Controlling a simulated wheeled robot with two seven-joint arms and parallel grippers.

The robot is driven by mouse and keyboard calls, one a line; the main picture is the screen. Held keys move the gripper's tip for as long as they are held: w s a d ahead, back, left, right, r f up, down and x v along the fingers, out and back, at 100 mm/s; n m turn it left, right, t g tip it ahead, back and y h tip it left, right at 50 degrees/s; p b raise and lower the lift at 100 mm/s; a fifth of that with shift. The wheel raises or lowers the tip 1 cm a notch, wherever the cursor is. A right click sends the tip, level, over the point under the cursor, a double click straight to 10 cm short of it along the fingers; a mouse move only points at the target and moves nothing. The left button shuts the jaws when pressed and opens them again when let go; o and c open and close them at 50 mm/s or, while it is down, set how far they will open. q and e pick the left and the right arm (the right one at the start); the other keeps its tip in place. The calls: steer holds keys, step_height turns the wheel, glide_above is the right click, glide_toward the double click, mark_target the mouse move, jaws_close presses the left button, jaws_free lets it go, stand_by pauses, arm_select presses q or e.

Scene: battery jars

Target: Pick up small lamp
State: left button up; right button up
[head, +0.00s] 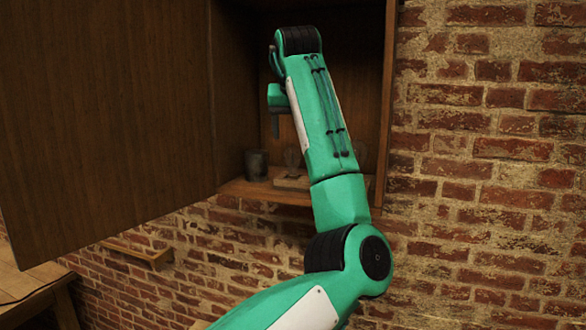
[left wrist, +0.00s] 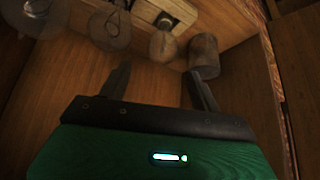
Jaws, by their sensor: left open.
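Several clear glass bulbs show in the left wrist view. A smaller one, which may be the small lamp (left wrist: 163,45), is by a pale wooden block (left wrist: 178,10). A larger bulb (left wrist: 110,30) is to its left, and another (left wrist: 38,14) is at the top left corner. In the head view a faint bulb (head: 292,158) stands in the cabinet by the block (head: 291,183). My left gripper (left wrist: 157,82) is open and empty, its fingers apart from the bulbs. In the head view it (head: 275,125) hangs above the shelf, partly hidden by my arm. My right gripper is out of view.
A dark grey cylindrical jar (left wrist: 204,56) stands beside the smaller bulb; it also shows in the head view (head: 256,164). The wooden cabinet's side wall (head: 378,110) is close to the right of my arm. Its open door (head: 105,110) fills the left. A brick wall (head: 490,150) is at right.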

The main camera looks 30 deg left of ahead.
mark_target(292, 146)
arm_select(q)
steer(key=p+x, duration=0.1)
steer(key=x, duration=0.1)
steer(key=p+x, duration=0.2)
steer(key=shift+w+a, duration=0.1)
steer(key=shift+a, duration=0.2)
steer(key=shift+w+f, duration=0.15)
steer(key=shift+f, duration=0.25)
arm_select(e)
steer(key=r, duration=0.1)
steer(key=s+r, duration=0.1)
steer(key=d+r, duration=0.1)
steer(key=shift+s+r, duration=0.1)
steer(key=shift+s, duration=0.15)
arm_select(q)
steer(key=c, duration=1.2)
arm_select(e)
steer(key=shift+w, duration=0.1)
